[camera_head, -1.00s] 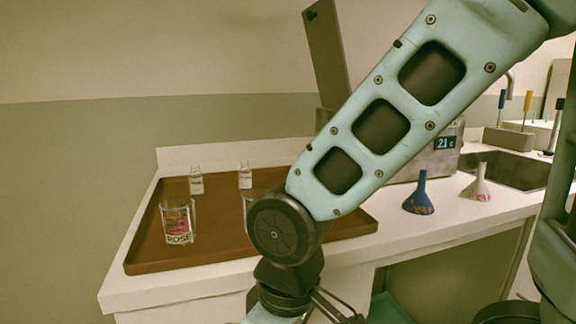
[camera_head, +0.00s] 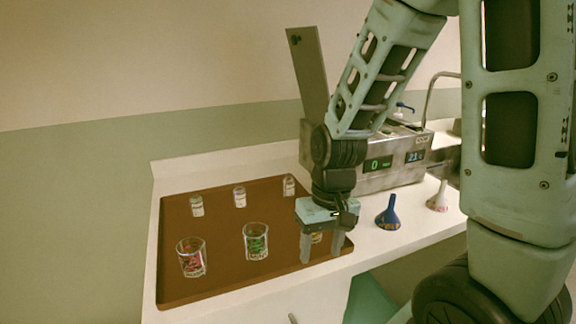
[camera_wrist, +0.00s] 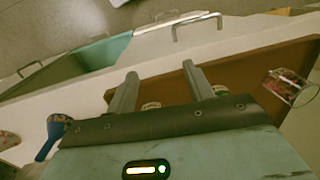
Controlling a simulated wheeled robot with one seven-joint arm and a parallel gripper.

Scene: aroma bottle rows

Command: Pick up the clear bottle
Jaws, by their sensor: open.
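Three small clear bottles with pale labels stand upright in a row at the back of the brown tray in the head view: a left one (camera_head: 197,206), a middle one (camera_head: 239,197) and a right one (camera_head: 289,186). I cannot tell which one the task means. My gripper (camera_head: 321,250) points down over the tray's right front part, fingers apart, in front of and to the right of the right bottle. A glass (camera_head: 316,238) shows partly behind the fingers. In the wrist view my gripper (camera_wrist: 160,72) is open, with nothing held between its fingertips.
On the brown tray (camera_head: 215,285) stand a glass with red contents (camera_head: 191,258) and one with green contents (camera_head: 255,241). A metal device with displays (camera_head: 395,160) stands behind.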

